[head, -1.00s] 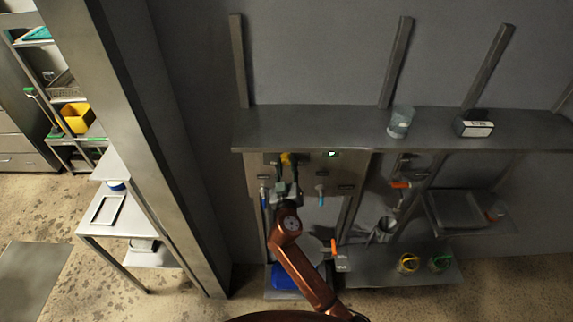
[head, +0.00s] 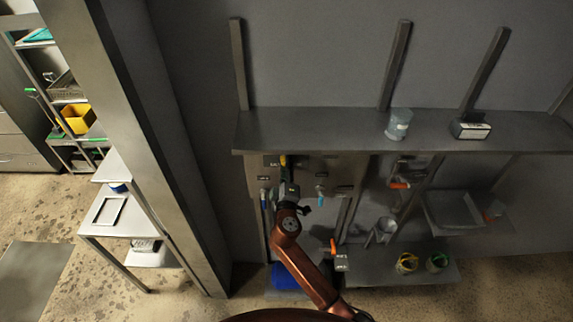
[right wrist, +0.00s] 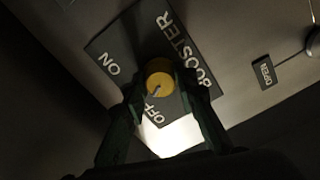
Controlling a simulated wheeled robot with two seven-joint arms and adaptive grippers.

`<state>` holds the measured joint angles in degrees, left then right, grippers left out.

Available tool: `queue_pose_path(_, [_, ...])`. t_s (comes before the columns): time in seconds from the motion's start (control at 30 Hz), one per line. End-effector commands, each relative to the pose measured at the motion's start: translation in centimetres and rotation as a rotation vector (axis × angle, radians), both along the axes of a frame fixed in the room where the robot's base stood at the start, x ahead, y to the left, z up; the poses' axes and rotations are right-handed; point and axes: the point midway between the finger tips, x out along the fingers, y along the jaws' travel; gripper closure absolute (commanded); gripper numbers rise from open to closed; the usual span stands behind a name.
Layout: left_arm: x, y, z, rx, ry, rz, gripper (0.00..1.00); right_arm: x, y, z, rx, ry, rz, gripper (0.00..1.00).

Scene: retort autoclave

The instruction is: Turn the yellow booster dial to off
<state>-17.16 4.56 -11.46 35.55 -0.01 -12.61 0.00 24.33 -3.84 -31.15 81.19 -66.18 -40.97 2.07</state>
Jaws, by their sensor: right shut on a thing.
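The yellow booster dial (right wrist: 159,73) sits on a dark plate (right wrist: 126,42) lettered BOOSTER, ON and OFF in the right wrist view. A short dark mark on the dial points toward the OFF lettering. My right gripper (right wrist: 160,84) is shut on the dial, with one finger on each side of it. In the head view the right gripper (head: 286,186) reaches up to the panel under the shelf, and a bit of the yellow dial (head: 283,160) shows above it. My left gripper is not in view.
A steel shelf (head: 345,128) overhangs the panel (head: 335,172). Blue-handled valve (head: 320,191) is just right of my gripper. An OPEN label (right wrist: 264,72) lies to the right in the wrist view. A lower shelf (head: 375,271) holds yellow and green items.

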Motion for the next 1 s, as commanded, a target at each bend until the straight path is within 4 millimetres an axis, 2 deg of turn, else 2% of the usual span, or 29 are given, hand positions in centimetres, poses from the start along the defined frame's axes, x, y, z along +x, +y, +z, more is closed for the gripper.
queue_pose_path(0.3, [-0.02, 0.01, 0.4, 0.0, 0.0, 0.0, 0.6, -0.07, 0.23, 0.07, -0.096, -0.002, 0.005, 0.98])
queue_pose_path(0.77, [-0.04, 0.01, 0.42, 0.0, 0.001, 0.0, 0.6, -0.08, 0.26, 0.0, -0.109, -0.001, 0.005, 0.98])
queue_pose_path(0.8, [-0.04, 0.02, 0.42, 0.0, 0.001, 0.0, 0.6, -0.08, 0.26, -0.01, -0.109, -0.001, 0.005, 0.72])
queue_pose_path(1.0, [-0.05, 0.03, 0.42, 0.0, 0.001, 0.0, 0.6, -0.05, 0.17, -0.01, -0.108, 0.0, 0.003, 0.59])
